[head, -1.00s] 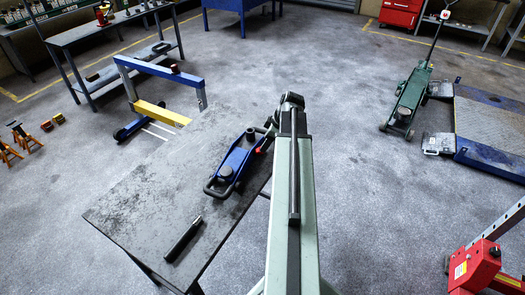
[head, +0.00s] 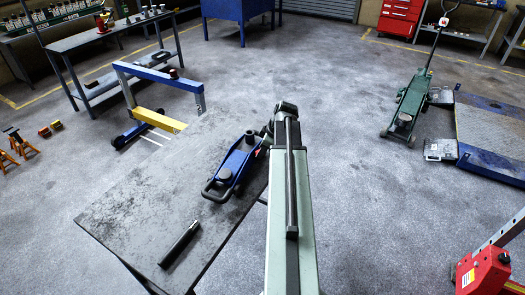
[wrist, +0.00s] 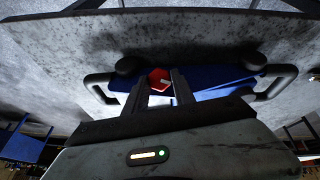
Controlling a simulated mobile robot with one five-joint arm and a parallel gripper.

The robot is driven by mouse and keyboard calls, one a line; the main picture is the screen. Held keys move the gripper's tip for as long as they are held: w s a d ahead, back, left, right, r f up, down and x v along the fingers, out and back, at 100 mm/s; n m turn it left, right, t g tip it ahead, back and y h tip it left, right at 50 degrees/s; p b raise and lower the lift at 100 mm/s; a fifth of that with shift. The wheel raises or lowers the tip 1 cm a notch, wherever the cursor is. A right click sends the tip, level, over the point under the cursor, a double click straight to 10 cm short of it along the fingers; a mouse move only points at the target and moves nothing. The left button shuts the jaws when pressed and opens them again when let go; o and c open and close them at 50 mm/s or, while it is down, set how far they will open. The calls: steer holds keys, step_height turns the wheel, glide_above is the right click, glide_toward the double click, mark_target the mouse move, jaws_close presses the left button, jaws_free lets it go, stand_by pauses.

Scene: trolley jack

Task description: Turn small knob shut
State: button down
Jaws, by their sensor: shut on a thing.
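The blue trolley jack (head: 236,163) lies on the dark grey worktable, with a round saddle and a black U-shaped handle at its near end. The small red knob (wrist: 159,79) shows in the wrist view between the two dark fingers of my gripper (wrist: 161,90), which is shut on it. In the head view my gripper (head: 266,136) is at the right side of the jack, partly behind my arm, and the knob is largely hidden there. The exact finger contact is hard to see.
A black bar (head: 180,244) lies on the near part of the worktable (head: 125,215). A blue and yellow frame (head: 160,95) stands behind the table. A green trolley jack (head: 405,108) and a blue ramp (head: 492,135) stand on the floor at right. Open floor lies between.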

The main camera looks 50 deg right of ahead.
steer(key=m+y, duration=0.1)
steer(key=m, duration=0.2)
steer(key=shift+d+f, duration=0.1)
steer(key=m+y+b, duration=0.1)
steer(key=m, duration=0.2)
steer(key=shift+d+f+y, duration=0.1)
steer(key=shift+y, duration=0.2)
steer(key=m+y+b, duration=0.1)
steer(key=m, duration=0.2)
steer(key=shift+d+m+y, duration=0.1)
steer(key=shift+m+y, duration=0.2)
steer(key=shift+m, duration=0.1)
steer(key=shift+s+m+y+b, duration=0.1)
steer(key=shift+m+y+b, duration=0.5)
steer(key=shift+m, duration=0.4)
steer(key=c, duration=1)
jaws_free()
steer(key=shift+c, duration=0.2)
